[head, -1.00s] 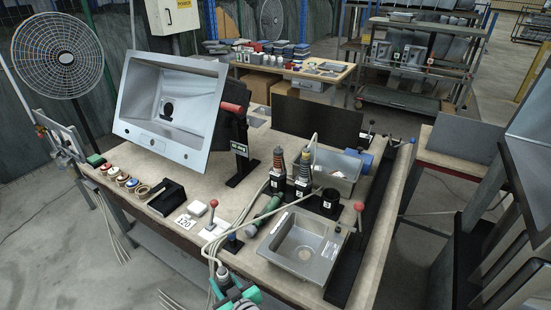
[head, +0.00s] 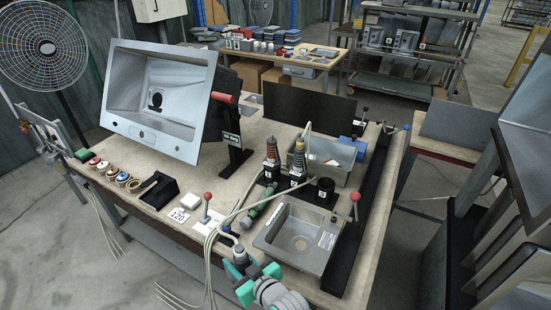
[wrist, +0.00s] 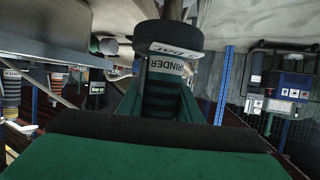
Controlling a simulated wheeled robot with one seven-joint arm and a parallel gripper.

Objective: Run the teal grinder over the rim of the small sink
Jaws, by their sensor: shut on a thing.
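The small sink (head: 268,243) is a grey metal basin set at the front right of the bench, with a drain in its floor. My gripper (head: 257,279) is at the bench's front edge, in front of and to the left of the sink, apart from its rim. It is shut on the teal grinder (head: 240,258), whose dark grey head points up and away from me. In the wrist view the grinder (wrist: 165,98) shows a dark green body with a partly covered label and a dark round end. The jaws hide part of its body.
Pale cables (head: 212,262) run beside my gripper and across the bench. A green tool (head: 257,215) lies left of the sink. Orange and yellow ribbed tools (head: 297,165) stand in holders behind it. Red-knobbed levers (head: 207,197) flank it. A large tilted sink (head: 185,105) is at back left.

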